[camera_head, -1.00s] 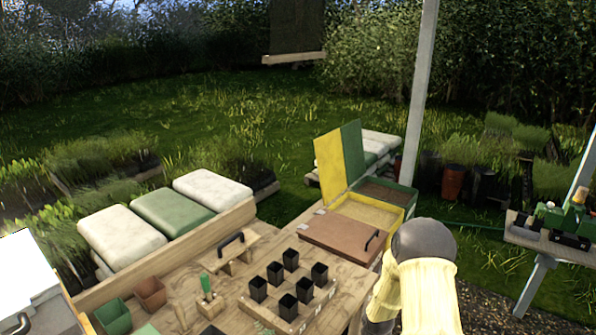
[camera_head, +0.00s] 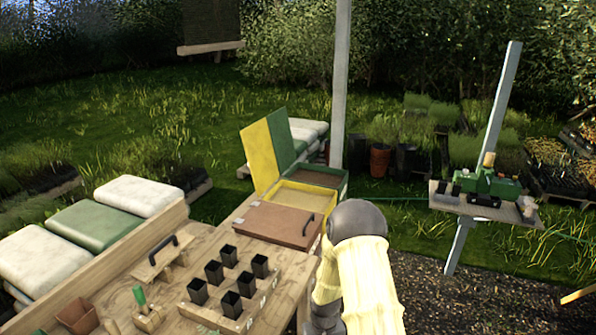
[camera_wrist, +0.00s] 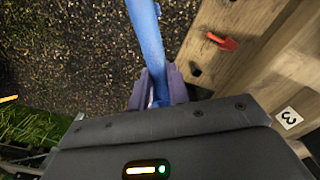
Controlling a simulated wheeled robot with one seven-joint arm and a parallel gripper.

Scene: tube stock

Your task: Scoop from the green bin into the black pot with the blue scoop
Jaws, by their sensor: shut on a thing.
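My gripper (camera_wrist: 160,90) is shut on the blue handle of the blue scoop (camera_wrist: 149,38), seen in the wrist view over gravel and beside the bench edge. The scoop's bowl is out of view. In the head view my arm hides the gripper and scoop. The green bin (camera_head: 346,181) stands at the bench's far end with its green lid raised and dark contents inside. Several black pots (camera_head: 228,257) stand upright in a wooden rack (camera_head: 217,322) on the bench; which one is meant I cannot tell. Their insides look dark.
A yellow bin (camera_head: 318,201) with a raised lid and sandy contents stands before the green bin. A brown closed lid (camera_head: 280,225) with a handle lies nearer. A wooden float (camera_head: 150,268) and a green-handled tool (camera_head: 140,297) are left of the pots. A post (camera_head: 342,80) rises behind.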

